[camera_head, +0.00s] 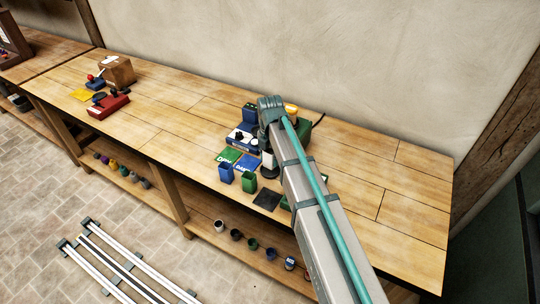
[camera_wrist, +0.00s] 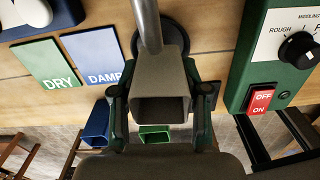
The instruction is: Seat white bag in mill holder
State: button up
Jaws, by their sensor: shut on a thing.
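In the wrist view my gripper (camera_wrist: 160,108) has its two dark green fingers closed on both sides of a pale grey-beige, square, open-mouthed bag (camera_wrist: 160,82), which looks like the white bag in shade. Its open mouth faces the camera. A metal spout (camera_wrist: 147,22) comes down from the top and overlaps the bag's far edge. A round black part (camera_wrist: 176,37), possibly the mill holder, shows behind the spout and bag; I cannot tell whether the bag touches it. The green mill housing (camera_wrist: 245,72) stands to the right. In the head view my arm hides most of the grip.
DRY (camera_wrist: 48,66) and DAMP (camera_wrist: 95,55) cards lie left of the bag. Blue (camera_head: 226,173) and green (camera_head: 249,182) containers stand near the bench's front edge, beside a black pad (camera_head: 267,200). A blue device (camera_head: 242,139) stands behind the cards. The bench's right end is clear.

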aim_at(270, 163)
jog(key=shift+f+b, duration=0.4)
jog(key=shift+f, duration=0.6)
jog(key=shift+f, duration=0.65)
dwell(1.3)
jog(key=o, duration=0.9)
jog(key=shift+o, duration=0.2)
jog(key=shift+r+p, duration=3.35)
jog(key=shift+r, duration=2.2)
